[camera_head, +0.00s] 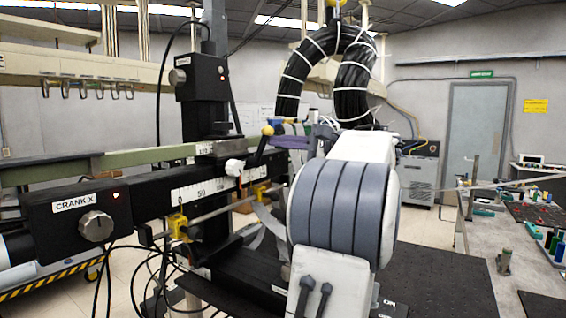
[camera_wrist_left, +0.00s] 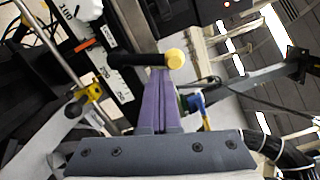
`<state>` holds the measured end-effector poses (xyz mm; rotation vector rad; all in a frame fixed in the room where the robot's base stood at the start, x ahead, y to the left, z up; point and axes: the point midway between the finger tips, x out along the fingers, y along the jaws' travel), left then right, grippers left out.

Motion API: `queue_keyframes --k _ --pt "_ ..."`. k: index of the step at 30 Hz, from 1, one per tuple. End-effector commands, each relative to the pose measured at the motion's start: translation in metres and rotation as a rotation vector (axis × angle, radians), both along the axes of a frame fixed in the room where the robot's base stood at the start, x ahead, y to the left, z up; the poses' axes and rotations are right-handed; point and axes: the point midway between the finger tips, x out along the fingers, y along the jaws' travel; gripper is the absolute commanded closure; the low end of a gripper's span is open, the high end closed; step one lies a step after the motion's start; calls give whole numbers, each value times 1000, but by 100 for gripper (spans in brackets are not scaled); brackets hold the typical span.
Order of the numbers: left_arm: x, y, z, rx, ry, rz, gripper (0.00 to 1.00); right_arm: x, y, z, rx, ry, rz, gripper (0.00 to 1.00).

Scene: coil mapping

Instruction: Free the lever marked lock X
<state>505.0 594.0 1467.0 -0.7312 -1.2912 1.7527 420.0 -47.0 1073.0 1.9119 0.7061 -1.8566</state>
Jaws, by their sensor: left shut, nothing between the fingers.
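A black lever with a yellow ball end (camera_head: 259,147) stands beside the scale rail on the black rig. It also shows in the wrist view (camera_wrist_left: 145,60), lying across the tips of my fingers. No lock X marking is readable on it. My left gripper (camera_head: 274,142) has purple fingers, pressed together and empty, with their tips right by the lever's ball end; in the wrist view they also show closed (camera_wrist_left: 160,72). I cannot tell whether they touch the lever. My right gripper is not in view.
The scale rail (camera_head: 205,190) runs from the CRANK X box (camera_head: 78,219) with its grey knob (camera_head: 96,226). A white knob (camera_head: 235,167) and yellow clamps (camera_head: 179,227) sit along it. A black cable loop (camera_head: 330,65) hangs above. A cluttered bench (camera_head: 530,240) stands at right.

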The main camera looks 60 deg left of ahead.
Motion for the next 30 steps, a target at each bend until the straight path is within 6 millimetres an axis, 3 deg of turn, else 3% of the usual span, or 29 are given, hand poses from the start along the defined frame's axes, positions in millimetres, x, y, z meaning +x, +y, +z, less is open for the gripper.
queue_keyframes --k 3,12,30 --pt "-5 -2 -1 43 -85 1 100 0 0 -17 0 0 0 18" --pt "-12 -6 6 117 -229 1 100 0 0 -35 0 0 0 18" --pt "-16 -8 10 145 -287 1 100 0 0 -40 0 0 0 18"
